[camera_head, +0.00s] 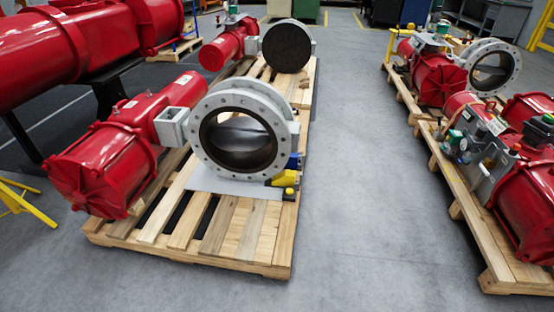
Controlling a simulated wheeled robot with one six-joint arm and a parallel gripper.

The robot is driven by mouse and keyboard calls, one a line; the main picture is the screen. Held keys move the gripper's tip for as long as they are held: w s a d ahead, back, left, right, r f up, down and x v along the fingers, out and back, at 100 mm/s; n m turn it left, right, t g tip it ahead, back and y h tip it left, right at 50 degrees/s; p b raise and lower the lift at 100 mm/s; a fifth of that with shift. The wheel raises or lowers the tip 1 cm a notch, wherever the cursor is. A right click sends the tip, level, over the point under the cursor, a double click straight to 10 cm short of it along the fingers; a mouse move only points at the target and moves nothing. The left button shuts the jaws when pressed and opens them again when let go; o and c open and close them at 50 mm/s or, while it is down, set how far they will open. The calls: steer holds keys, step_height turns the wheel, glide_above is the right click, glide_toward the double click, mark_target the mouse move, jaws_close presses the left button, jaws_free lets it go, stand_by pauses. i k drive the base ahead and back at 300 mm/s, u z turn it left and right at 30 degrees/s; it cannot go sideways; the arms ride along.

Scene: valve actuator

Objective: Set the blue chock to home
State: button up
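A small blue object (294,160), which looks like the blue chock, stands at the right side of the near valve's grey flanged ring (240,130), partly hidden behind the ring. A yellow chock-like piece (284,179) with a dark end sits just below and in front of it, at the ring's lower right. I cannot tell whether the two touch. No spot marked as home can be made out. My gripper and arm are not in view.
The valve and its red actuator (110,160) rest on a wooden pallet (190,255), with a white sheet (230,189) under the ring. More red actuators stand on a pallet at right (456,212). The grey floor (360,170) between the pallets is clear. A yellow stand (20,203) is at left.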

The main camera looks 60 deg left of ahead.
mark_target(293, 162)
steer(key=u, duration=0.8)
steer(key=i, duration=0.8)
steer(key=u, duration=1.2)
steer(key=i, duration=0.35)
steer(key=u, duration=0.2)
steer(key=k, duration=0.6)
steer(key=z, duration=0.75)
steer(key=i, duration=0.65)
steer(key=z, duration=0.85)
steer(key=i, duration=0.7)
steer(key=u, duration=0.5)
steer(key=i, duration=0.95)
steer(key=u, duration=0.8)
